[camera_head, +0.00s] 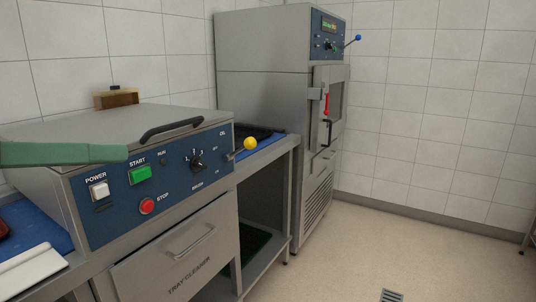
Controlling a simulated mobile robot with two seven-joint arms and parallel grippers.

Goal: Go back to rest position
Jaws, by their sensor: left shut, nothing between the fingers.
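My left gripper (116,153) comes in from the left edge as a plain green bar. It is shut and empty, in front of the tray cleaner's control panel (160,182), its tip just left of the green START button (140,174). I cannot tell whether it touches the panel. My right gripper is out of view.
The tray cleaner (180,250) has a black lid handle (171,130) and a yellow-knobbed lever (249,144) sticking out right. A tall steel oven (265,120) stands behind, its blue-knobbed lever (356,38) protruding. A white flat object (32,270) lies lower left. Right floor is mostly clear.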

